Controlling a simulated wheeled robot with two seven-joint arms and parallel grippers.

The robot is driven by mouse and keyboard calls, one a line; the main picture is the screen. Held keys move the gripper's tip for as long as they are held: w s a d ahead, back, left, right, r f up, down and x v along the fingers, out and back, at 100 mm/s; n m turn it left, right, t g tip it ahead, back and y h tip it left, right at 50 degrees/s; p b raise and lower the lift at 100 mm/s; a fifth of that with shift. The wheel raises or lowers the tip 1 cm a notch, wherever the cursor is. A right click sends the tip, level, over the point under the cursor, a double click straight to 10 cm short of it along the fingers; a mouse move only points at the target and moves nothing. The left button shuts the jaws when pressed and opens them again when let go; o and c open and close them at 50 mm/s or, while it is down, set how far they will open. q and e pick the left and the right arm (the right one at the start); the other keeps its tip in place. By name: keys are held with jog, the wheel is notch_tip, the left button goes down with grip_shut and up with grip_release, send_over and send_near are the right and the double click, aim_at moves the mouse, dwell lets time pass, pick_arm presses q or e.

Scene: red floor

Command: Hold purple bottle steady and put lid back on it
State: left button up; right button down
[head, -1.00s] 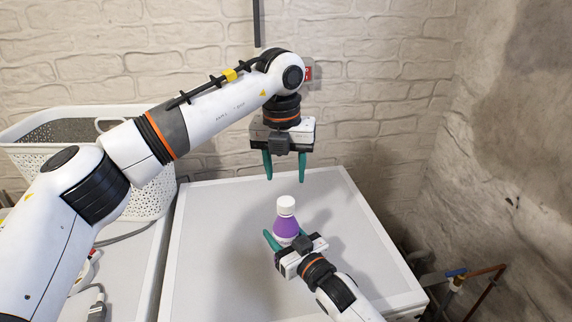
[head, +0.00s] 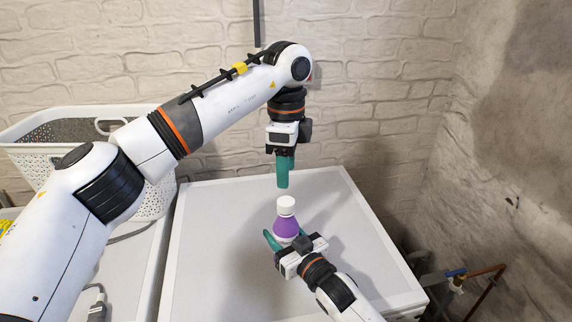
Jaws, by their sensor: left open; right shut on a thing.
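A purple bottle (head: 286,225) stands upright on the white table. A white lid (head: 286,204) sits on its top; whether it is screwed tight I cannot tell. My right gripper (head: 285,241) is low at the bottle, shut on it with its teal fingers around the lower body. My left gripper (head: 283,184) points straight down above the lid, with a gap between its fingertips and the lid. It is open and empty. It is seen side-on, so one finger hides the other.
The white table top (head: 220,230) is clear around the bottle. A white perforated basket (head: 160,195) stands at the left behind my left arm. A brick wall (head: 380,100) is behind the table. Pipes (head: 480,285) run at the lower right.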

aim_at(286, 201)
pick_arm(q)
jog(key=shift+f, duration=4.05)
